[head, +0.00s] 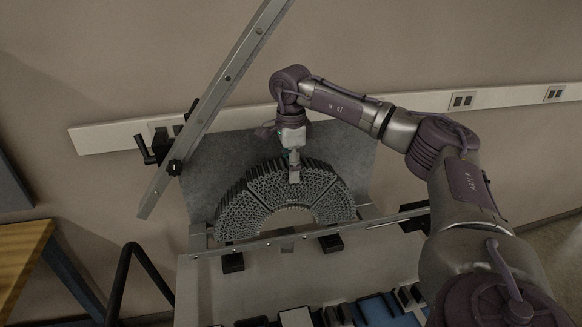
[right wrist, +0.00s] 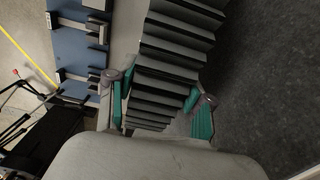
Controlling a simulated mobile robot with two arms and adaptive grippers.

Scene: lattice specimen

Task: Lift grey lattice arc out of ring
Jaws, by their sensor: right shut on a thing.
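The grey lattice arc (head: 282,192) is the middle segment of a half ring of honeycomb-like grey lattice, with neighbouring segments on its left (head: 240,213) and right (head: 332,203). My right gripper (head: 294,172) reaches down from above onto the upper part of the arc and is shut on it. In the right wrist view, the green-padded fingers (right wrist: 160,108) stand on either side of the arc's dark ridged edge (right wrist: 158,88). The arc appears in line with its neighbours, and any gap beneath it cannot be made out. My left gripper is not in view.
A grey plate (head: 207,180) stands behind the ring. A metal bar (head: 315,236) crosses in front of it, and a slanted metal bar (head: 215,105) with a clamp rises at left. Blue and dark blocks (head: 375,308) lie at the front. A wooden table (head: 22,250) stands far left.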

